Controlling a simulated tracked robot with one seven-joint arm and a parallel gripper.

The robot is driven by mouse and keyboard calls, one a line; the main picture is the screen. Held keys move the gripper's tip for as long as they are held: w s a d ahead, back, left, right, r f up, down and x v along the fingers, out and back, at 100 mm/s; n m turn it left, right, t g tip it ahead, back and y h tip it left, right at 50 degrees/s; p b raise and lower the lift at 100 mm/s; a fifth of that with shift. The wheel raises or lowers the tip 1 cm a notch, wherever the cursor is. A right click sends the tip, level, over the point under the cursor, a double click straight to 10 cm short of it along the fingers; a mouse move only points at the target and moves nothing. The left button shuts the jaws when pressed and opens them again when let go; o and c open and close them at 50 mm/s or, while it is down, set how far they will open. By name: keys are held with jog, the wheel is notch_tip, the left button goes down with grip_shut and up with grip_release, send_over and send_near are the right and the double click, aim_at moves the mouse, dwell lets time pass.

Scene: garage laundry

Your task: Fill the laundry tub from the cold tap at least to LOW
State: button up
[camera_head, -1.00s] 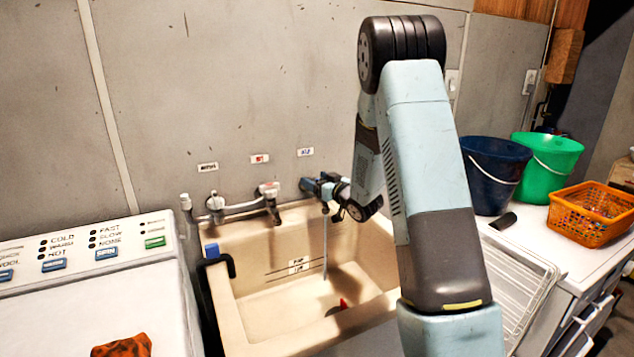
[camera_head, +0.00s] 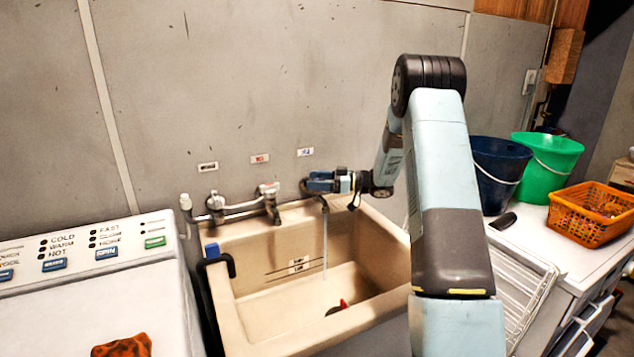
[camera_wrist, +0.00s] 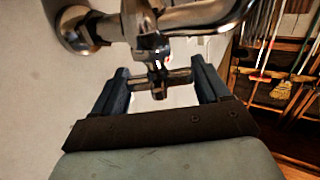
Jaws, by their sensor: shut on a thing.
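The cream laundry tub (camera_head: 232,317) stands against the wall, with two dark level lines and a small label (camera_head: 299,264) on its back inner wall. My gripper (camera_head: 312,184) is at the tap under the blue-marked plate (camera_head: 305,152). In the wrist view my gripper (camera_wrist: 162,88) is shut on the metal cross handle (camera_wrist: 158,65), with a finger at each side. A thin stream of water (camera_head: 325,240) falls from the spout into the tub. A small red and dark thing (camera_head: 341,306) lies on the tub floor. I cannot tell the water level.
Another tap (camera_head: 269,195) is under the red-marked plate (camera_head: 260,158). A washing machine (camera_head: 60,310) stands left, a grey hose end (camera_head: 186,203) behind it. At right are a dark blue bucket (camera_head: 497,175), a green bucket (camera_head: 547,165), an orange basket (camera_head: 592,213) and a white rack (camera_head: 522,275).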

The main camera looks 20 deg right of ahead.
jog(key=shift+r+n+g, duration=0.1)
jog(key=shift+n+g, duration=0.3)
jog(key=shift+g, duration=0.2)
jog(key=o, duration=1)
jog(key=shift+c, duration=0.2)
jog(key=v, duration=1.4)
jog(key=shift+w+f, duration=0.15)
jog(key=shift+f, duration=0.15)
jog(key=shift+c, duration=0.2)
